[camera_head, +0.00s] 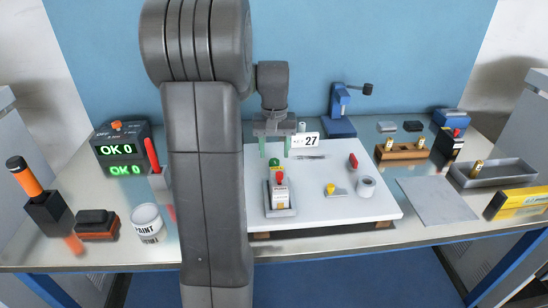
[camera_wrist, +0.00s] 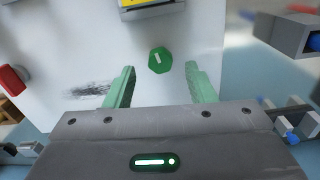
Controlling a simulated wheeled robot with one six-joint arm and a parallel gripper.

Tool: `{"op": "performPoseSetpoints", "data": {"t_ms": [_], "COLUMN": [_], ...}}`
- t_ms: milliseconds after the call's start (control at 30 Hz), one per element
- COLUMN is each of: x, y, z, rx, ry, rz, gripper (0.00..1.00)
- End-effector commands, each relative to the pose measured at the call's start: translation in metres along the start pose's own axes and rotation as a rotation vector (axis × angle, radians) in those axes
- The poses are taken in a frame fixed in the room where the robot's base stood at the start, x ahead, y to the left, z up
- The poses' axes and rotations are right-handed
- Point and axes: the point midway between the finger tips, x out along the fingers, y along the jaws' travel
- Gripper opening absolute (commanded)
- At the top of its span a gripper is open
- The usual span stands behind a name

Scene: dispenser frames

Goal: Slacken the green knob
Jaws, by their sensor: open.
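The green knob (camera_wrist: 160,60) shows in the wrist view as a small dark-green knob with a white mark on top, on the white board (camera_wrist: 60,45). In the head view, the green knob (camera_head: 274,162) is on the board behind a small device with a red top (camera_head: 280,196). My gripper (camera_head: 275,153) is open, its pale green fingers pointing down over the board. In the wrist view, the fingertips of my gripper (camera_wrist: 160,76) are to either side of the knob and slightly nearer the camera's lower edge. Nothing is between them, and I see no contact with the knob.
A red knob (camera_head: 353,160), a yellow knob (camera_head: 330,189) and a white roll (camera_head: 366,187) are on the board's right side. A card reading 27 (camera_head: 305,140) stands beside my gripper. A paint can (camera_head: 148,222) and an OK 0 display (camera_head: 117,150) stand left.

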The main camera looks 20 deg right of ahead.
Motion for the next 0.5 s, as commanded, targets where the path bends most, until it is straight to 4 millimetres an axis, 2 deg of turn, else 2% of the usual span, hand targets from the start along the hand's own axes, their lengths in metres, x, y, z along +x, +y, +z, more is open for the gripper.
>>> {"op": "performPoseSetpoints", "data": {"t_ms": [100,200,500], "x": [0.018,0.025,0.03], "y": [0.0,0.0,0.0], "z": [0.001,0.0,0.0], "rx": [0.0,0.0,0.0], "ry": [-0.004,-0.001,0.001], "rz": [0.0,0.0,0.0], "gripper": [0.5,0.5,0.5]}}
